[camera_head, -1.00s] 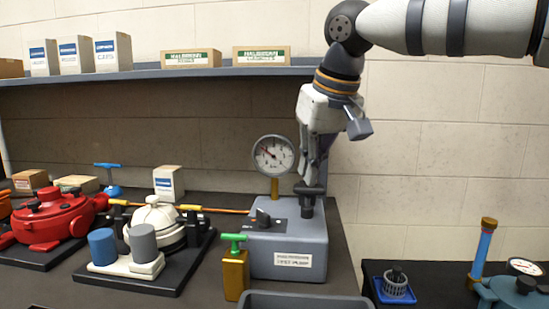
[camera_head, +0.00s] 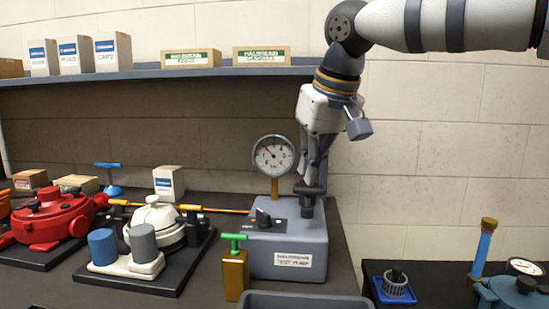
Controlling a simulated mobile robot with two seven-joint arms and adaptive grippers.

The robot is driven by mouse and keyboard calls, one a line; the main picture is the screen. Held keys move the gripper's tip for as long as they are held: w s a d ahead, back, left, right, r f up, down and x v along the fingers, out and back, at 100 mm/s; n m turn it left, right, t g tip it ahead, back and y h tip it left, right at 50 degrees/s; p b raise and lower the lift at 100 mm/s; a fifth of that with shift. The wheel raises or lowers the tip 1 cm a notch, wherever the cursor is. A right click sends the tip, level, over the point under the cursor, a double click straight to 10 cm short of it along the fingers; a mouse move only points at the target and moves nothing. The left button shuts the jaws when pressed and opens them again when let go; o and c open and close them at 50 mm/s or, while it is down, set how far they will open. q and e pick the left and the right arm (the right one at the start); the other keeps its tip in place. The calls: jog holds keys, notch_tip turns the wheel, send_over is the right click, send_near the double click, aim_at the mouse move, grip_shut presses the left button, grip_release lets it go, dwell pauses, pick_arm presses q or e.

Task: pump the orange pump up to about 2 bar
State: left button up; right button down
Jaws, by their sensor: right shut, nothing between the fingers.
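A grey pump box (camera_head: 290,240) with a label reading like "test pump" stands on the bench. It looks grey, not orange. Its dark T-shaped handle (camera_head: 309,190) sits low at the back right of the box. A round white gauge (camera_head: 274,156) stands behind it on a brass-coloured post. The needle points to the upper left; the numbers are too small to read. My right gripper (camera_head: 313,178) points down, shut and empty, with its fingertips at the top of the handle. They look in contact, but I cannot be sure. My left gripper is out of view.
A gold block with a green T-handle (camera_head: 234,270) stands at the box's front left. A grey tray (camera_head: 305,301) is in front. A shelf (camera_head: 215,72) with boxes hangs behind.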

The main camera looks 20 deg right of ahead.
dwell(0.3)
jog(key=shift+r, duration=2.55)
jog(key=shift+f, duration=0.1)
